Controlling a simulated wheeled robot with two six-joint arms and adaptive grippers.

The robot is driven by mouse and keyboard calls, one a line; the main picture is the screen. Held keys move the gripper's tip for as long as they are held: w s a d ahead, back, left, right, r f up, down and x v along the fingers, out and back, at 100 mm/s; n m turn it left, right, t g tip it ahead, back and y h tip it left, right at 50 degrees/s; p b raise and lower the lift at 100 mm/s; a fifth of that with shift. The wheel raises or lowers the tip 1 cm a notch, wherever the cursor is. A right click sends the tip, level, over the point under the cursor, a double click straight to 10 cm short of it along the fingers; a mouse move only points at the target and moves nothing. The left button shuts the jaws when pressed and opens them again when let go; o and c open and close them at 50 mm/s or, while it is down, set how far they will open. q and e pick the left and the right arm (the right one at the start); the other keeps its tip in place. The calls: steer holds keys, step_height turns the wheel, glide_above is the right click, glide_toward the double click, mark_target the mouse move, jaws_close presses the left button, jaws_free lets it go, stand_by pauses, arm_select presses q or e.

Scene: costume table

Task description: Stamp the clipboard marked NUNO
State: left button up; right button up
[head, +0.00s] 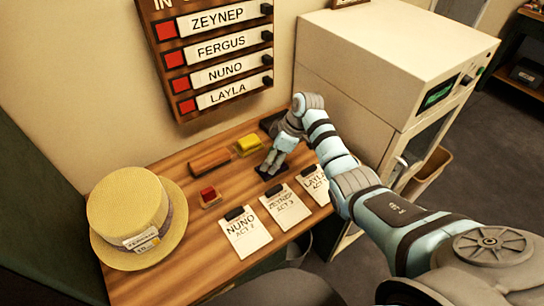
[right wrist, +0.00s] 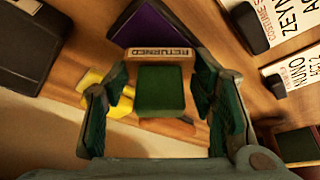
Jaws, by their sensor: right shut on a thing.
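My right gripper (head: 272,166) is shut on a stamp (right wrist: 160,90) with a green top and a wooden edge lettered RETURNED. The stamp is close by a purple ink pad (right wrist: 150,38); I cannot tell whether they touch. In the head view the gripper mostly hides the stamp. The NUNO clipboard (head: 245,234) lies flat near the table's front, left of the ZEYNEP clipboard (head: 285,208) and the LAYLA clipboard (head: 315,184). NUNO also shows in the right wrist view (right wrist: 302,78), cut by the edge. My left gripper is out of view.
A red-topped block (head: 210,197) stands behind the NUNO clipboard. A brown block (head: 210,161) and a yellow item (head: 248,145) lie near the wall. A straw hat (head: 128,215) fills the left end. A name board (head: 215,55) hangs above; a white cabinet (head: 375,70) stands right.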

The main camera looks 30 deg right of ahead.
steer(key=shift+f, duration=0.45)
stand_by(1.4)
step_height(320, 180, up, 7)
steer(key=p, duration=0.8)
steer(key=shift+r, duration=0.15)
